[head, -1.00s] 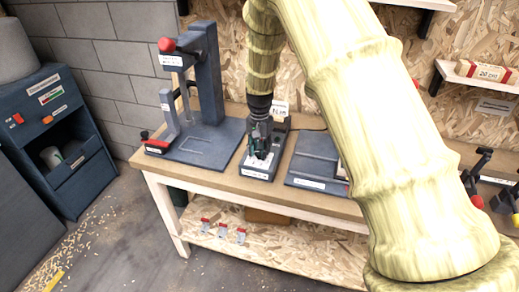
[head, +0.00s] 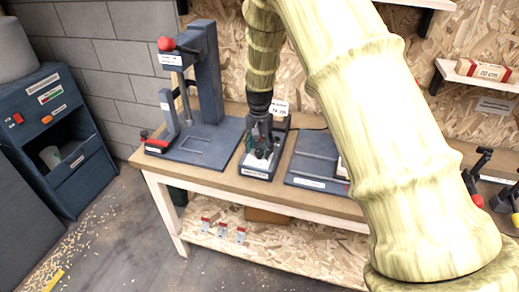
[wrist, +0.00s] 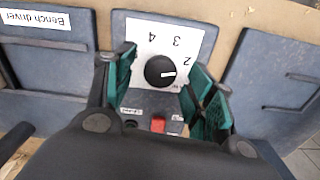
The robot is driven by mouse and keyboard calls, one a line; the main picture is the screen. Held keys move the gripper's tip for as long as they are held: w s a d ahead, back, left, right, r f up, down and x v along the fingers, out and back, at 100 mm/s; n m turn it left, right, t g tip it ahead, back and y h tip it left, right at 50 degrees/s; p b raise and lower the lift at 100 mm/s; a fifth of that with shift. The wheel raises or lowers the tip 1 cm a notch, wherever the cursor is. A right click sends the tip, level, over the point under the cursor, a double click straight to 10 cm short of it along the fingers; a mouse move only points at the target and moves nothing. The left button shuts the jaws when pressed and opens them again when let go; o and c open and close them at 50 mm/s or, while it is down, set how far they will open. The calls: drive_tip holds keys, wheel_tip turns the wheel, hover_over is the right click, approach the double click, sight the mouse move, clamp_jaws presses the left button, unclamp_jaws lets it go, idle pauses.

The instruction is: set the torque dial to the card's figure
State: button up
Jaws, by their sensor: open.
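The torque dial (wrist: 160,70) is a round black knob with a small white mark on its lower right. It sits on a white scale plate (wrist: 143,38) on which 2, 3 and 4 appear upside down. My gripper (wrist: 162,90) is open, with one green-padded finger on each side of the dial; whether the pads touch it, I cannot tell. In the head view my gripper (head: 261,152) is over the front of the dark dial unit (head: 255,172). A white card (head: 280,107) stands behind it, partly hidden by my wrist; its figure is too small to read surely.
A red button (wrist: 158,124) sits below the dial in the wrist view. A dark press stand (head: 207,75) with a red knob is left of the unit. A flat dark plate (head: 310,165) is close on the right. A label (wrist: 35,18) reads "Bench driver".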

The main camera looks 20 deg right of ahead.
sight(259, 151)
wheel_tip(259, 151, up, 11)
drive_tip(key=shift+r, duration=0.15)
idle(0.5)
